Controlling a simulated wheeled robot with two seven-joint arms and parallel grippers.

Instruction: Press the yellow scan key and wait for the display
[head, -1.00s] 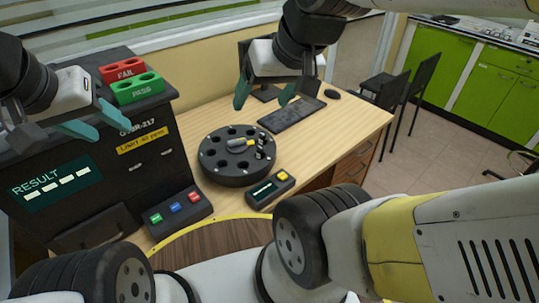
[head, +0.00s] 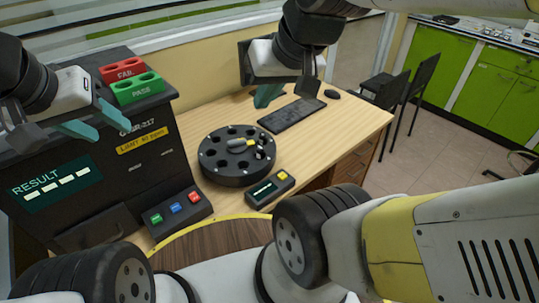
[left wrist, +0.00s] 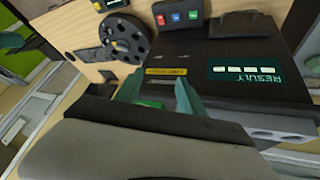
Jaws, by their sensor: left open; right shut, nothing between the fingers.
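The yellow scan key (head: 282,176) is on a small dark scanner box (head: 262,194) on the desk, beside the round black carousel (head: 237,160). The box's small display (head: 263,189) is too small to read. My right gripper (head: 266,97) is shut and empty, above the desk behind the carousel, apart from the key. My left gripper (head: 88,118) is open and empty in front of the large black analyser (head: 85,170); its fingers also show in the left wrist view (left wrist: 158,90). The analyser's RESULT screen (head: 57,183) shows dashes.
A key box with green, blue and red buttons (head: 178,210) stands left of the scanner box. Red FAIL (head: 123,71) and green PASS (head: 137,89) racks sit on the analyser. A keyboard (head: 291,115) and mouse (head: 332,94) lie at the back. The right desk surface is clear.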

